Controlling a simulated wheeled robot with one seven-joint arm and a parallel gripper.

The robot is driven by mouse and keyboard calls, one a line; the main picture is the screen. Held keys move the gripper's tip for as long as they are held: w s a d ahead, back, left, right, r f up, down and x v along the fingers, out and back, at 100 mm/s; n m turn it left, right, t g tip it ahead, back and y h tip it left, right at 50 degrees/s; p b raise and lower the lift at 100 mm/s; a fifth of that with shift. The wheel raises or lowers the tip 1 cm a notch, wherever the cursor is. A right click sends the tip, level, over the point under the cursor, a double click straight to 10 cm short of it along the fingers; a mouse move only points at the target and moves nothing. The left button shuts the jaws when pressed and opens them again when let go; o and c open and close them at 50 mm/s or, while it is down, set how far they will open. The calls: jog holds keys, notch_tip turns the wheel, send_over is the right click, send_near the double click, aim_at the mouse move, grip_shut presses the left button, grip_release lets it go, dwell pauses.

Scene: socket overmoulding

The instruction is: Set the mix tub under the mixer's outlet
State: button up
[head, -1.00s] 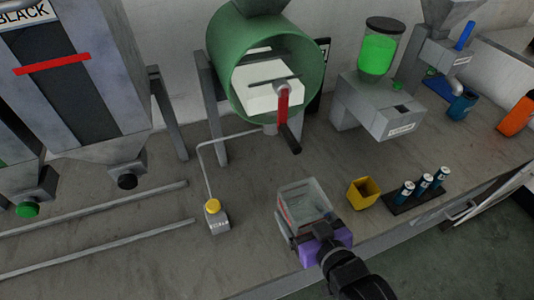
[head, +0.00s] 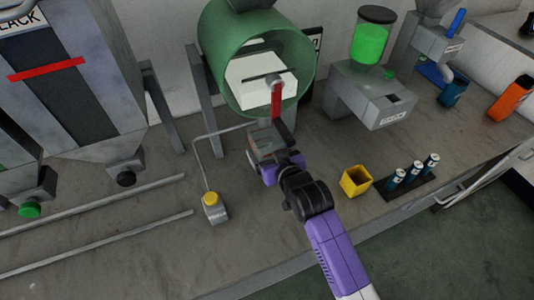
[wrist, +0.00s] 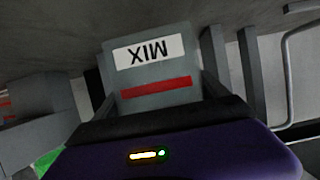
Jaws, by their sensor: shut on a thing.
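The mix tub (head: 262,138) is a greyish, see-through box just below the front of the green mixer drum (head: 215,65). In the wrist view the tub (wrist: 150,72) shows an upside-down MIX label and a red stripe. My gripper (head: 268,152) is shut on the tub, with a dark finger at each side. The mixer's red lever (head: 277,103) hangs from the drum front, just above and right of the tub. The outlet itself is hard to make out, and I cannot tell whether the tub touches the bench.
A grey box with a yellow button (head: 212,207) stands left of my arm. A yellow bin (head: 355,181) and a rack of blue-grey cylinders (head: 412,178) are to the right. A dispenser with green contents (head: 370,45) stands behind them. The bench between is mostly clear.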

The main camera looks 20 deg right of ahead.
jog(key=shift+w+r, duration=0.1)
jog(key=shift+w, duration=0.35)
jog(key=shift+f, duration=1.85)
jog(key=shift+f, duration=0.2)
jog(key=o, duration=1.3)
jog(key=shift+r, duration=0.1)
jog(key=shift+r+p, duration=0.2)
jog(key=shift+p, duration=0.15)
jog(key=v, duration=1.2)
jog(key=shift+b, duration=0.35)
